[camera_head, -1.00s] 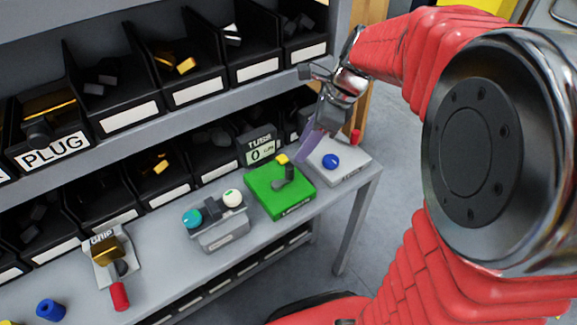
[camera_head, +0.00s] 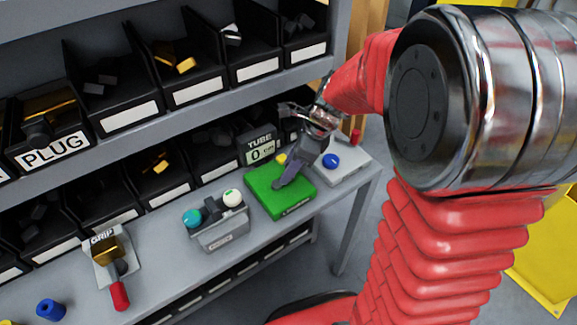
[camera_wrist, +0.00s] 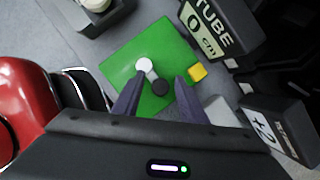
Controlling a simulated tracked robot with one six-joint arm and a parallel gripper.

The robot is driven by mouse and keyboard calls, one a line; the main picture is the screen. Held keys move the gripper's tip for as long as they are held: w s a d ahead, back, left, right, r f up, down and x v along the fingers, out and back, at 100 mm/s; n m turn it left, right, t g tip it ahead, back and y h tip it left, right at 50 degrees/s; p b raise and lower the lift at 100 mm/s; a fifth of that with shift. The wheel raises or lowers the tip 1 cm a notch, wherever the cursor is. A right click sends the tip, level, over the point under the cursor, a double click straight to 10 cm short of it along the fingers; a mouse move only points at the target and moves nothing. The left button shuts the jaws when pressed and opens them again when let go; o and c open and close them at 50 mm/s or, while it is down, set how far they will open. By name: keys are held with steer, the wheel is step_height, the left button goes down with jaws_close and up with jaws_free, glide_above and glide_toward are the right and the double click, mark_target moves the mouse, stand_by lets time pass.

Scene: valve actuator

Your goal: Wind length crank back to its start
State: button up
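The length crank is on a green base (camera_head: 266,200) on the bench. In the wrist view the crank (camera_wrist: 146,67) shows a light grey round end and a short arm to a dark round knob (camera_wrist: 160,87). My gripper (camera_wrist: 159,77) is open over the green base, with one finger on each side of the dark knob. A gap shows on both sides, and contact cannot be told. In the head view my gripper (camera_head: 283,182) hides most of the crank. The TUBE display (camera_wrist: 208,33) behind the base reads 0 cm.
A yellow button (camera_wrist: 198,72) is on the green base's corner. A grey box with a blue knob (camera_head: 331,161) stands to the right. A grey box with teal and white knobs (camera_head: 220,236) stands to the left. Shelf bins (camera_head: 160,172) stand close behind.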

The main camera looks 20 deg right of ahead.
steer(key=shift+c, duration=0.3)
jaws_close()
steer(key=shift+a, duration=0.25)
steer(key=shift+d, duration=0.15)
steer(key=shift+w+d+n, duration=0.1)
steer(key=shift+n, duration=0.3)
